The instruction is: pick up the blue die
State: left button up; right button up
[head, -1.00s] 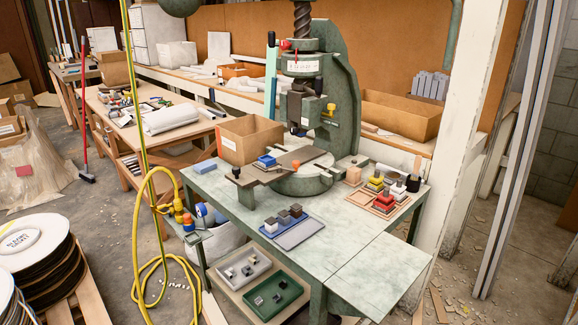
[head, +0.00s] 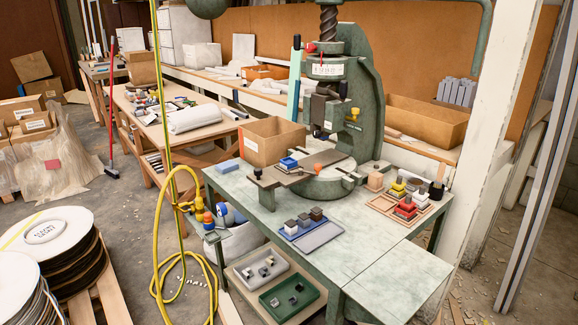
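The blue die (head: 289,162) is a small stepped block with a pale layer. It sits on the flat bar-like plate (head: 322,160) of the green fly press (head: 368,100), towards the plate's left end and just in front of the open cardboard box. The press ram is to the right of the die, above the round bed. Neither of my grippers shows in the head view.
A yellow hose (head: 155,270) loops at the table's left. The table's front right is bare.

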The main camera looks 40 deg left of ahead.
aim_at(287, 164)
jog(key=k+j, duration=0.15)
jog(key=j, duration=0.25)
jog(key=k+j+z, duration=0.1)
jog(key=j, duration=0.3)
jog(key=k+j, duration=0.2)
jog(key=j, duration=0.2)
jog(key=k+j, duration=0.15)
jog(key=j, duration=0.25)
jog(key=k+j+z, duration=0.1)
jog(key=j, duration=0.3)
jog(key=k+j, duration=0.2)
jog(key=j, duration=0.2)
